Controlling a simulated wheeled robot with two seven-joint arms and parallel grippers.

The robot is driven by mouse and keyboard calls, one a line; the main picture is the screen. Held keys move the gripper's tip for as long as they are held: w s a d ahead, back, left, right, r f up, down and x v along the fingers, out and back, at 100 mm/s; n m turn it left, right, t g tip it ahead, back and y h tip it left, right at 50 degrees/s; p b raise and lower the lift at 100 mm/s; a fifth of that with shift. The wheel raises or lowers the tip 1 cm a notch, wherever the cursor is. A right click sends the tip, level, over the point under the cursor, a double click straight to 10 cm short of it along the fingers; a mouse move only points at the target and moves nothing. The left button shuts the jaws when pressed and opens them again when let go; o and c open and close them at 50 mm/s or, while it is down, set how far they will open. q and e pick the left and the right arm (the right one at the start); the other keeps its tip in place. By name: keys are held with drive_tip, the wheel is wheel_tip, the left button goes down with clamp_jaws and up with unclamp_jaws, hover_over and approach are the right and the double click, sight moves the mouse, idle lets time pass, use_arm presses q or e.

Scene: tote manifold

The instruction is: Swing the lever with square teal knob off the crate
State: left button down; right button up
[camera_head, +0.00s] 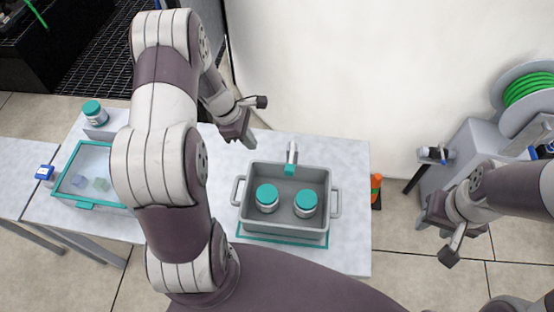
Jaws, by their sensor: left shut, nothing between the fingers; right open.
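The lever (293,151) is a short pale bar at the far side of the grey crate (247,215). Its square teal knob (290,170) points toward me and overlaps the crate's far rim in the picture. Whether it touches the rim I cannot tell. The crate holds two white jars with teal lids (267,196) (306,200). My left gripper (246,138) is shut and empty, above the table's far edge, left of the lever and apart from it. My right gripper (437,236) is open and empty, off the table's right side.
A teal-rimmed clear-lidded box (78,203) stands at the left, with a teal-lidded jar (94,112) on a grey block behind it. A grey unit with a green hose reel (527,88) is at the right. An orange object (376,190) stands beyond the table's right edge. The table right of the crate is bare.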

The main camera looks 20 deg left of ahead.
sight(289, 167)
use_arm(q)
drive_tip(key=w+d+f+p, duration=0.1)
drive_tip(key=d+f+p, duration=0.2)
drive_tip(key=d+f, duration=0.4)
drive_tip(key=shift+w+f, duration=0.35)
drive_tip(key=shift+f, duration=0.6)
drive_tip(key=shift+d, duration=0.1)
drive_tip(key=shift+d, duration=0.1)
